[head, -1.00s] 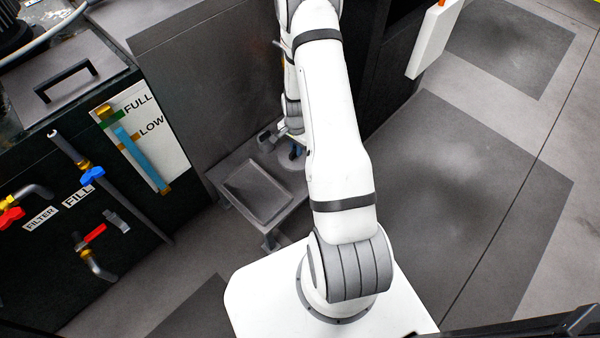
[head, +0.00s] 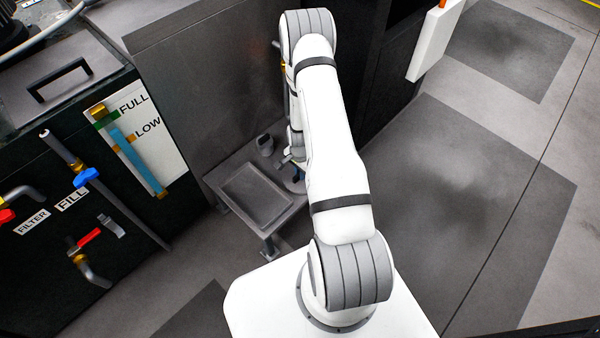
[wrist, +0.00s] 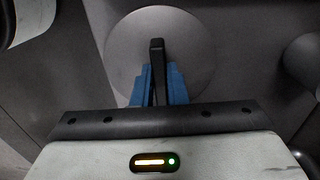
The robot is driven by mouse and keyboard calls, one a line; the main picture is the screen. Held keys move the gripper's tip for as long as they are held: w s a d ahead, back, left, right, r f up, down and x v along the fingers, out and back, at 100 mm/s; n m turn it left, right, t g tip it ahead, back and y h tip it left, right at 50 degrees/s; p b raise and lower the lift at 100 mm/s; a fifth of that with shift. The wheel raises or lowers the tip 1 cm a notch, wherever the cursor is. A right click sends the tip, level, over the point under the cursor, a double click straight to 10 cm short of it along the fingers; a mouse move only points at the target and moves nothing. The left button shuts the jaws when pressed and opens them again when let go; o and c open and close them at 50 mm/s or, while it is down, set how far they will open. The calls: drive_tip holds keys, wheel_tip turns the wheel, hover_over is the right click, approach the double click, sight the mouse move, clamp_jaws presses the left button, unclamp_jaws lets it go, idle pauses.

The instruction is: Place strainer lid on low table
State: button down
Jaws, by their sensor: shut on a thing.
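The strainer lid (wrist: 190,60) is a round grey disc with a dark upright handle (wrist: 157,60). My gripper (wrist: 158,88) has its blue fingers shut on that handle. In the head view my gripper (head: 291,158) is partly hidden behind my arm, at the right side of the low table. The lid's edge (head: 296,186) shows just below it. The low table (head: 283,218) is grey, with a raised-rim rectangular tray shape (head: 257,193) on its left part. I cannot tell whether the lid touches the table top.
A small grey object (head: 265,145) stands at the table's back edge. A tall grey metal panel (head: 215,90) rises behind the table. The black cabinet (head: 60,250) with valves and pipes is to the left. Open floor (head: 460,190) lies to the right.

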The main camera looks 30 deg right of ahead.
drive_tip(key=c, duration=1.9)
unclamp_jaws()
drive_tip(key=shift+f, duration=0.15)
drive_tip(key=o, duration=0.4)
drive_tip(key=shift+o, duration=0.2)
